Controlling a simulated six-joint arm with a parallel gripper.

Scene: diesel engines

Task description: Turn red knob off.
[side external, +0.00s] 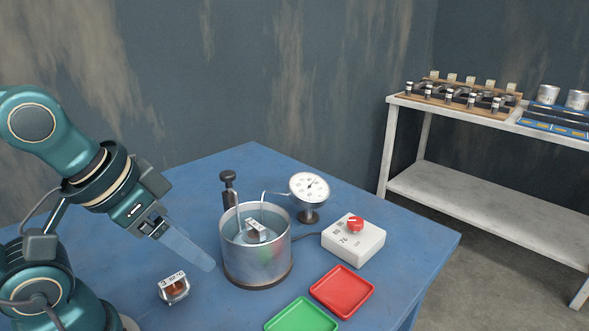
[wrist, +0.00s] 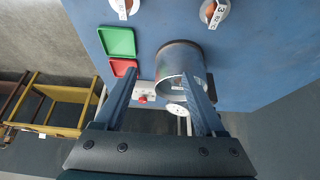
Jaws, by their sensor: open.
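The red knob (side external: 355,224) sits on top of a white control box (side external: 352,243) on the blue table, right of a metal pot. A white mark shows on the knob. In the wrist view the knob (wrist: 143,99) is small, between my fingers and beyond them, near the left finger. My gripper (side external: 207,262) is open and empty, above the table to the left of the pot, apart from the box and knob. Its two fingers (wrist: 164,84) are spread wide in the wrist view.
The metal pot (side external: 256,260) stands between my gripper and the box, with an item inside. A dial gauge (side external: 309,188) stands behind it. Red (side external: 342,291) and green (side external: 301,317) trays lie in front.

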